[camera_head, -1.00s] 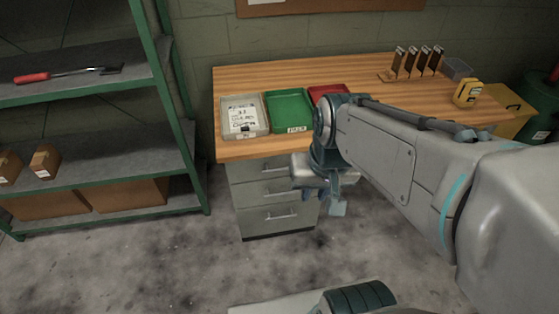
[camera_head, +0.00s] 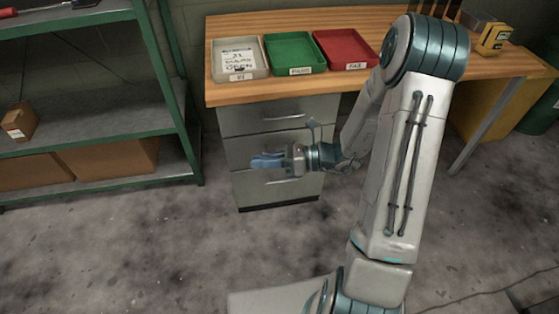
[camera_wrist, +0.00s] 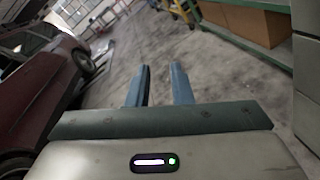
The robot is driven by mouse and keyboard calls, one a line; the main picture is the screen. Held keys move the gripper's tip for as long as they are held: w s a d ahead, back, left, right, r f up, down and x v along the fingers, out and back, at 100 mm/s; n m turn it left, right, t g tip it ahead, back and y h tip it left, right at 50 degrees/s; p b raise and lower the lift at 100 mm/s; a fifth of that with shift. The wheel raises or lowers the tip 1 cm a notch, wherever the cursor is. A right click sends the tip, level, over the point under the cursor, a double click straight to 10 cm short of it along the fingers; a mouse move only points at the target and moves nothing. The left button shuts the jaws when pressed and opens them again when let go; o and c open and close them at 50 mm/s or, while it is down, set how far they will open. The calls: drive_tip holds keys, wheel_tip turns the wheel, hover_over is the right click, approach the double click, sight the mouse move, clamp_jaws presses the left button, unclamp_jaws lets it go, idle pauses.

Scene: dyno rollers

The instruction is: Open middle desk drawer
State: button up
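The grey drawer unit stands under the left end of the wooden desk (camera_head: 385,92). Its top drawer (camera_head: 245,121), middle drawer (camera_head: 237,149) and bottom drawer (camera_head: 258,193) look shut. My gripper (camera_head: 260,161) is in front of the middle drawer, hiding its handle and much of its front. It points left, across the drawer fronts; I cannot tell whether it touches them. In the wrist view the two blue fingers of my gripper (camera_wrist: 158,74) are apart with nothing between them.
On the desk are a grey tray (camera_head: 262,70), a green tray (camera_head: 320,65), a red tray (camera_head: 373,45) and a yellow device (camera_head: 492,40). A green-framed shelf (camera_head: 183,130) stands left. The wrist view shows open floor (camera_wrist: 185,50) and a red car (camera_wrist: 35,75).

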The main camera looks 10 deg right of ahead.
drive_tip(key=w+d+f+m+t+h+b, duration=0.1)
drive_tip(key=w+d+f+m+t+b, duration=0.25)
drive_tip(key=f+m, duration=0.2)
drive_tip(key=w+d+f+m+t+b, duration=0.2)
drive_tip(key=w+f+m+t, duration=0.1)
drive_tip(key=f+m+t, duration=0.3)
drive_tip(key=m+t+h+b, duration=0.4)
drive_tip(key=m+t+h, duration=0.3)
drive_tip(key=m, duration=0.4)
approach(280, 151)
drive_tip(key=shift+g+h, duration=0.5)
drive_tip(key=shift+g, duration=0.05)
drive_tip(key=b+x, duration=0.1)
drive_tip(key=x, duration=0.2)
drive_tip(key=b+x, duration=0.1)
drive_tip(key=x, duration=0.2)
drive_tip(key=b+x, duration=0.1)
drive_tip(key=x, duration=0.3)
drive_tip(key=shift+r+b, duration=0.3)
clamp_jaws()
